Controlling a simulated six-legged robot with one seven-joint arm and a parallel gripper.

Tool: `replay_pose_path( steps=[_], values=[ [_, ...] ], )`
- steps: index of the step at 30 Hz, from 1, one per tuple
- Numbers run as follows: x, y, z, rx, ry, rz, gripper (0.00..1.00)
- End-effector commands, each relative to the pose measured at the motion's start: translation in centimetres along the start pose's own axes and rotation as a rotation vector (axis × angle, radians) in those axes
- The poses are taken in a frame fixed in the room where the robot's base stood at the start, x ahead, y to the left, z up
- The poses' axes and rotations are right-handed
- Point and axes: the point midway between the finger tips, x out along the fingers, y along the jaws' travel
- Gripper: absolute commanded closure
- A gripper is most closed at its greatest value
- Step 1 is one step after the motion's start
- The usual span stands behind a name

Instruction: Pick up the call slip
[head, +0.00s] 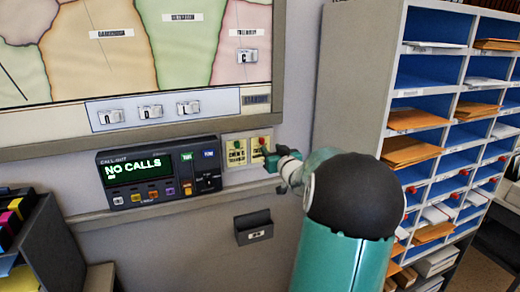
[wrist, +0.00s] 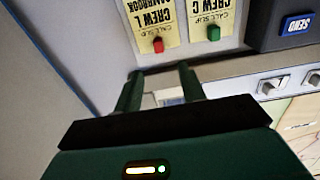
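Two yellow call slips hang side by side on the wall panel. The right slip (head: 261,142) has a red clip, and the left slip (head: 235,157) has a green one. In the wrist view, which is upside down, the red-clipped slip (wrist: 150,14) is at the left and the green-clipped slip (wrist: 204,10) at the right. My gripper (head: 270,161) is just in front of the red-clipped slip, partly covering its lower part. In the wrist view my gripper (wrist: 161,72) is open, with a gap between its fingers and both slips beyond the tips. Nothing is held.
The call-light console (head: 158,178), reading "NO CALLS", is left of the slips. A wall map (head: 140,50) hangs above. A small dark wall holder (head: 253,227) is below the ledge. A pigeonhole shelf (head: 360,75) with envelopes stands close on the right.

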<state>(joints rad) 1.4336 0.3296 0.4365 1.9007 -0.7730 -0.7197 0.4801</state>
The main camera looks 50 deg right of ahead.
Motion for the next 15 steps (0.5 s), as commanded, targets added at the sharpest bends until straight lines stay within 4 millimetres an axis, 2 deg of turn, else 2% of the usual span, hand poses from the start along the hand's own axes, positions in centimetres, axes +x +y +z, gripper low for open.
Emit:
replay_pose_path(
  steps=[3, 10, 15],
  values=[
    [1.8, 0.0, 0.0, 0.000, 0.000, 0.000, 0.60],
    [3.6, 0.0, 0.1, 0.001, -0.001, 0.000, 0.60],
    [6.2, 0.0, 0.1, 0.002, -0.001, 0.000, 0.60]
  ],
)
